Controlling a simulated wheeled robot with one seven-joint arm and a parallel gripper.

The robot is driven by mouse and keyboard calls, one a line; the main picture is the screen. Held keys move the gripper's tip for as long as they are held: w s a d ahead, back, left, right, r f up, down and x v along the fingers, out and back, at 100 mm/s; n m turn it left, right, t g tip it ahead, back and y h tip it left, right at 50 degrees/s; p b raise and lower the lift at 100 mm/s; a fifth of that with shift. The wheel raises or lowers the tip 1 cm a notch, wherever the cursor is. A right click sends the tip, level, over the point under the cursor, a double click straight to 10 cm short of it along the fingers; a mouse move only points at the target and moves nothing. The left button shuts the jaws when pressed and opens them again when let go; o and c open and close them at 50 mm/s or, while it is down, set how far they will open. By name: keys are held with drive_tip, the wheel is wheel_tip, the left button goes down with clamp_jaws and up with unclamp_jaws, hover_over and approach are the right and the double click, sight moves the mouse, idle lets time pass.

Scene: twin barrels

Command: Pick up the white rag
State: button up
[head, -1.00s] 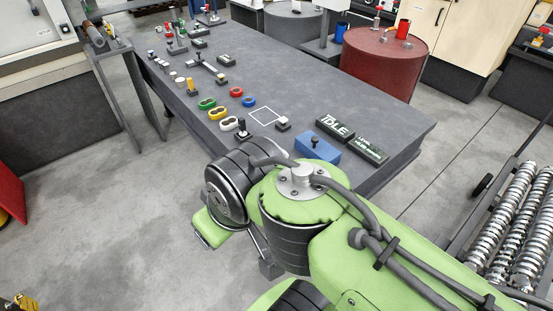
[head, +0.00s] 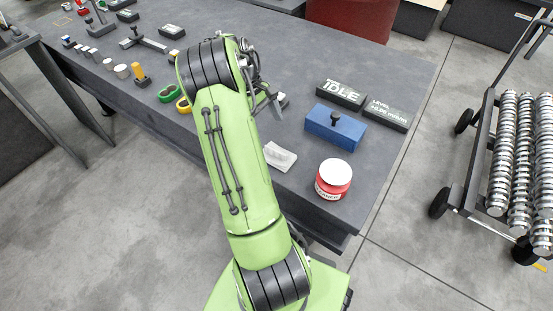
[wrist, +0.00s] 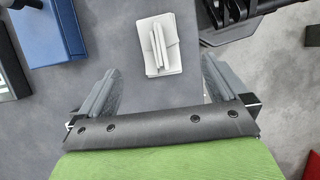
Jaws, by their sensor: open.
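The white rag (head: 280,157) lies folded on the grey table near its front edge, just right of my arm in the head view. In the wrist view the rag (wrist: 159,45) has a raised fold along its middle and lies flat on the table, beyond the fingertips. My gripper (wrist: 160,88) is open and empty, its two fingers spread left and right with bare table between them. The rag lies in line with this gap and apart from both fingers. In the head view my arm hides most of the gripper.
A white-lidded red jar (head: 333,179) stands right of the rag, near the table edge. A blue block with a black knob (head: 335,127) and black display blocks (head: 341,95) are behind it. Coloured rings and small parts lie left. A cart with metal rollers (head: 520,150) stands right.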

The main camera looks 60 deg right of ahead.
sight(277, 149)
drive_tip(key=b+x, duration=0.4)
drive_tip(key=x, duration=0.6)
drive_tip(key=shift+d+f, duration=0.15)
drive_tip(key=shift+f, duration=0.15)
drive_tip(key=shift+r, duration=0.1)
drive_tip(key=shift+c, duration=0.3)
drive_tip(key=c, duration=1)
drive_tip(key=shift+r, duration=0.1)
wheel_tip(277, 149, up, 10)
drive_tip(key=p, duration=0.4)
